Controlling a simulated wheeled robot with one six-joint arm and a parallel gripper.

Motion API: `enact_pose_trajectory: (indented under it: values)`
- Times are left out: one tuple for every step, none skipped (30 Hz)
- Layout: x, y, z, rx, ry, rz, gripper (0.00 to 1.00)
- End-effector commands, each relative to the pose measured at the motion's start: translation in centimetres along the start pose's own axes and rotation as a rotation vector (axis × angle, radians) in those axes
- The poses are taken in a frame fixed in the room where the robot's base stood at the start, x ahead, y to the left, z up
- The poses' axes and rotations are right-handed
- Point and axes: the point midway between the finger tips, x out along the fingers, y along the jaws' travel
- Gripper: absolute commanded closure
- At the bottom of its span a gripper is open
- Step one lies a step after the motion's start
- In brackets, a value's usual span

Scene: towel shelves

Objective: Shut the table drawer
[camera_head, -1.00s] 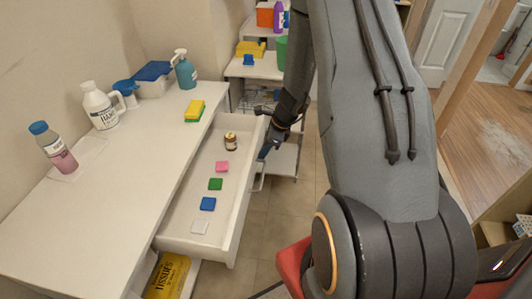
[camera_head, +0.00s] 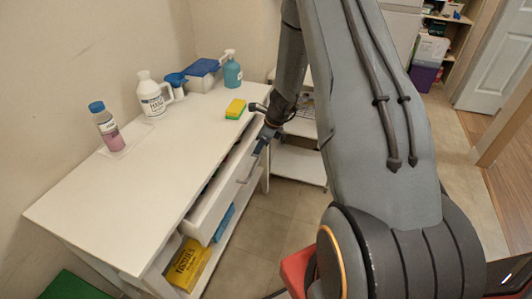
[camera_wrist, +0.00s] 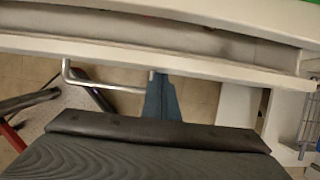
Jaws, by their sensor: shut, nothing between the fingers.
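The white table (camera_head: 130,190) has its drawer (camera_head: 215,208) open only a little; a narrow dark strip of its inside shows between the tabletop and the drawer front. The drawer also shows in the wrist view (camera_wrist: 200,66), crossing the picture with a slim gap behind its front. Its silver handle (camera_head: 249,170) sticks out from the front, and it appears in the wrist view (camera_wrist: 108,86) left of my fingers. My gripper (camera_head: 263,143) is shut and empty, at the drawer front near the handle's far end. Its blue-grey fingers (camera_wrist: 160,98) seem to touch the front; exact contact is unclear.
On the tabletop are a yellow-green sponge (camera_head: 235,108), a pink-liquid bottle (camera_head: 105,127), a white jug (camera_head: 152,95), a blue-lidded box (camera_head: 203,75) and a teal pump bottle (camera_head: 232,70). A yellow tissue pack (camera_head: 188,263) lies below.

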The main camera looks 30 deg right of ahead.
Motion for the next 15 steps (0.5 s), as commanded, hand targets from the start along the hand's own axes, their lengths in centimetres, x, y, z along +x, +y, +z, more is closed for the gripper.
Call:
enact_pose_trajectory:
  values:
    - [0.2, 0.1, 0.6, -0.002, -0.001, 0.0, 1.0]
    - [0.3, 0.1, 0.9, -0.001, -0.001, -0.001, 1.0]
    - [0.5, 0.2, 1.3, 0.0, 0.0, -0.001, 1.0]
    - [0.6, 0.3, 1.5, 0.0, 0.0, -0.001, 1.0]
    - [0.7, 0.4, 1.7, -0.001, 0.0, 0.0, 1.0]
    - [0.8, 0.5, 2.0, -0.001, 0.0, 0.0, 1.0]
    - [0.9, 0.5, 2.2, -0.001, 0.0, 0.0, 1.0]
    - [0.9, 0.6, 2.3, -0.001, 0.0, 0.0, 1.0]
    - [1.0, 0.7, 2.5, -0.002, 0.0, 0.0, 1.0]
    - [1.1, 0.8, 2.7, -0.003, 0.0, 0.001, 1.0]
    - [1.1, 0.8, 2.8, -0.004, 0.0, 0.001, 1.0]
    - [1.2, 0.9, 3.0, -0.005, 0.0, 0.002, 1.0]
    - [1.2, 0.9, 3.0, -0.006, 0.0, 0.002, 1.0]
    - [1.2, 1.0, 3.1, -0.007, 0.0, 0.002, 1.0]
    - [1.2, 1.0, 3.2, -0.008, 0.0, 0.003, 1.0]
